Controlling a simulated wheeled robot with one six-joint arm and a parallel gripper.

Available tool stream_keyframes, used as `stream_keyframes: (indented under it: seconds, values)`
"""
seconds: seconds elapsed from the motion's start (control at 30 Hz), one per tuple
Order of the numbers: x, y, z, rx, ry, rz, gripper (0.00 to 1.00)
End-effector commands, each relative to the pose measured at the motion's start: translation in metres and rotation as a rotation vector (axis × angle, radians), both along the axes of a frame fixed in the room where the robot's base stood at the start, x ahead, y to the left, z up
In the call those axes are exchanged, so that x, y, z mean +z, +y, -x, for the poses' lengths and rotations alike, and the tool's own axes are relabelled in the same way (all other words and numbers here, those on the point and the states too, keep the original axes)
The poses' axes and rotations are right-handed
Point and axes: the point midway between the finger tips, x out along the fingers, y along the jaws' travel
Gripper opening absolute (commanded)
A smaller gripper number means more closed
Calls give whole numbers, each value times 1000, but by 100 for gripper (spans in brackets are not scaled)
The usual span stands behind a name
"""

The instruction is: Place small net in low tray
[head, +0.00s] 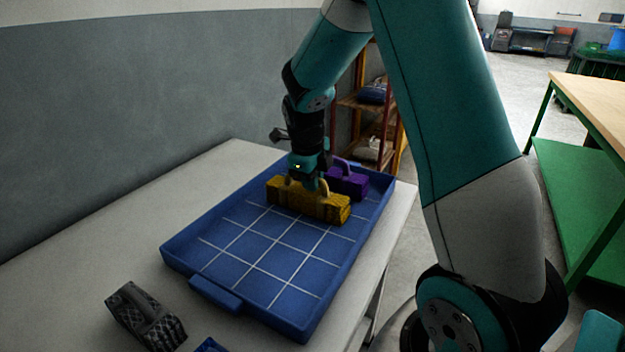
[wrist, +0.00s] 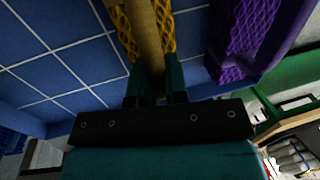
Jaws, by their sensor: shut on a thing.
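A yellow net bundle (head: 325,207) with a raised handle is at the far end of the low blue tray (head: 262,252). My gripper (head: 310,184) is above it, pointing down, with its fingers closed on the handle. In the wrist view the handle of the yellow net bundle (wrist: 127,32) runs between the two fingers of my gripper (wrist: 155,78). I cannot tell whether the bundle rests on the tray floor or hangs just above it. A purple net bundle (head: 350,184) lies in the tray's far corner, close behind the yellow one; it also shows in the wrist view (wrist: 243,40).
A dark grey net bundle (head: 146,316) lies on the pale table (head: 90,262) in front of the tray. Part of a blue thing (head: 210,345) shows at the bottom edge. The tray's near part is empty, with white grid lines. A shelf rack (head: 372,120) stands behind.

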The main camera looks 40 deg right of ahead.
Motion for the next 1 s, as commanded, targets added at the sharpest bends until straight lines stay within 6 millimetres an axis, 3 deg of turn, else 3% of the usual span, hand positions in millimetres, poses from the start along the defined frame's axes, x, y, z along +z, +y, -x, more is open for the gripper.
stream_keyframes:
  seconds: [0.2,0.23,0.33,0.7,1.0]
  values:
    - [-3,0,0,0,-1,1,0]
    - [-3,0,0,0,0,0,16]
    - [-2,0,0,0,0,0,39]
    - [5,0,0,0,-3,1,39]
    - [64,12,3,2,-8,1,39]
